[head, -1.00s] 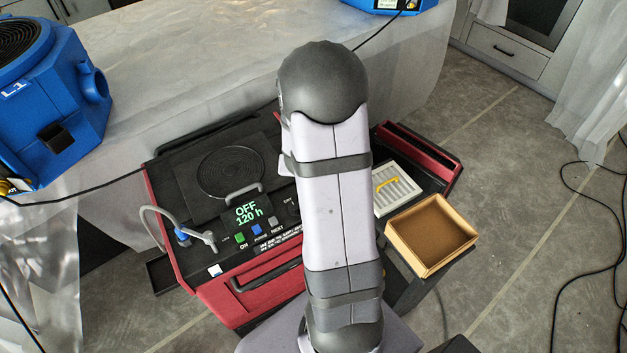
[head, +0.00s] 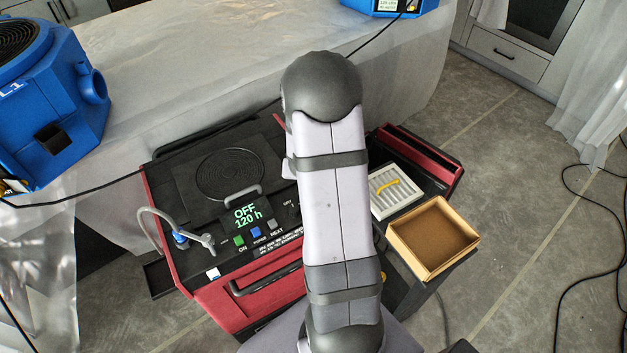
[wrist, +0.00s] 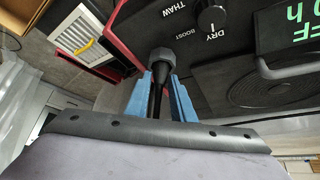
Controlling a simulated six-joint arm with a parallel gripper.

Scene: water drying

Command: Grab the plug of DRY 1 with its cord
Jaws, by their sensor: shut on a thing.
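In the wrist view, a dark grey plug (wrist: 163,61) with a black cord sits between the two blue fingers of my gripper (wrist: 160,82). The gripper is shut on it, and the cord runs back between the fingers toward the wrist. Just beyond it is the black panel with a round dial (wrist: 213,20) and the printed words DRY, THAW and BOOST. I cannot tell whether the plug touches the panel. In the head view my arm hides the gripper and the plug.
A red-and-black case (head: 262,296) shows "OFF 120 h" on its display (head: 247,215). A white vent filter with a yellow handle (head: 393,192) and an open cardboard box (head: 433,238) are to the right. A blue dryer (head: 60,110) stands at left.

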